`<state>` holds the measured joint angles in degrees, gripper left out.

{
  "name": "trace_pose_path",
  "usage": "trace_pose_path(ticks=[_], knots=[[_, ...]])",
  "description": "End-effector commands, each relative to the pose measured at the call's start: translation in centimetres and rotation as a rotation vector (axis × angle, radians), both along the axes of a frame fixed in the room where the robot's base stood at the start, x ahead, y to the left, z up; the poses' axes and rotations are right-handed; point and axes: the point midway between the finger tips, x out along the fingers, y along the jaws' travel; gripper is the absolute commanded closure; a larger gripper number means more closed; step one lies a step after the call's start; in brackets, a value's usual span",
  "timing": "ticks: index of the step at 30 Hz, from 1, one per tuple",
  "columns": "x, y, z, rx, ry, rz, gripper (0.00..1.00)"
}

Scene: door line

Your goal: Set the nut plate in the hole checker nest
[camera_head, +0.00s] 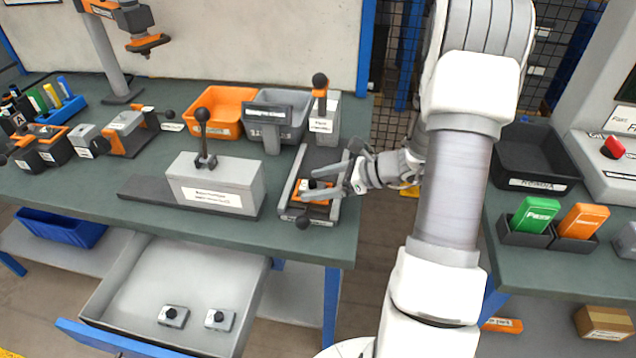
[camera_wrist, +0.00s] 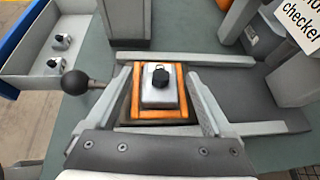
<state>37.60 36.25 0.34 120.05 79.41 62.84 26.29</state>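The nut plate (camera_wrist: 158,97), a small grey block with a black knob on top, sits inside the orange frame of the nest (camera_wrist: 151,69) in the wrist view. It looks level there. In the head view the nest (camera_head: 316,198) is at the front end of the dark hole checker base (camera_head: 324,157), partly hidden by my fingers. My gripper (camera_wrist: 158,104) is open. One finger stands on each side of the nest, with a gap between each finger and the nut plate. It also shows in the head view (camera_head: 325,182).
Two similar grey plates (camera_head: 173,316) (camera_head: 219,320) lie in the open drawer (camera_head: 150,270). A black ball lever (camera_wrist: 76,82) sticks out left of the nest in the wrist view. A grey block fixture (camera_head: 216,184) stands left of the checker, and orange and grey bins (camera_head: 219,108) behind.

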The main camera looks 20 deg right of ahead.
Motion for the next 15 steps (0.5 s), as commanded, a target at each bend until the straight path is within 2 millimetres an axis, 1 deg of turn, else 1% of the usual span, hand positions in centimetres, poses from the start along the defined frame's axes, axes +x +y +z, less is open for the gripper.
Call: trace_pose_path(ticks=[8,11,15], knots=[[0.0,0.0,0.1,0.000,0.000,0.000,0.12],[0.0,0.0,0.6,0.000,0.000,0.000,0.12],[-1.2,-1.6,1.6,-0.001,-0.002,-0.004,0.12]])
